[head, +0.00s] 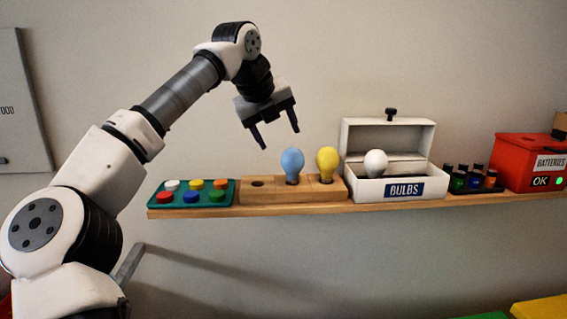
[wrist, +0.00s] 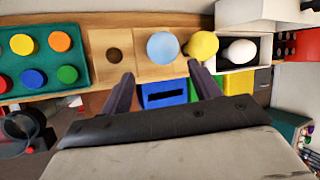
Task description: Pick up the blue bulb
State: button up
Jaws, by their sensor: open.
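The blue bulb (head: 292,164) stands upright in the middle place of a wooden block (head: 262,197) on the shelf. A yellow bulb (head: 327,162) stands to its right in the same block, and the hole on the left is empty. My gripper (head: 276,138) is open and empty, above and slightly left of the blue bulb in the head view. In the wrist view, the blue bulb (wrist: 163,47) lies beyond the gap between my two fingertips (wrist: 162,82), with the yellow bulb (wrist: 202,45) close to its right. Nothing touches the blue bulb except its block.
A green tray of coloured discs (head: 226,186) is left of the block. An open white BULBS box (head: 357,189) with a white bulb (head: 376,163) is to the right. Beyond are a dark rack of small bottles (head: 460,188) and a red batteries box (head: 520,152). The wooden shelf (head: 200,212) is narrow.

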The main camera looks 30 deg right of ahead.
aim_at(292, 161)
jog(key=p+x, duration=0.1)
jog(key=x, duration=0.4)
jog(key=shift+d+f, duration=0.15)
jog(key=shift+w+d+f+p, duration=0.15)
jog(key=shift+d+f+p, duration=0.2)
jog(key=shift+f+p, duration=0.1)
jog(key=p+x, duration=0.2)
jog(key=x, duration=0.2)
jog(key=shift+w+d+f, duration=0.1)
jog(key=shift+d+f, duration=0.05)
jog(key=c, duration=0.5)
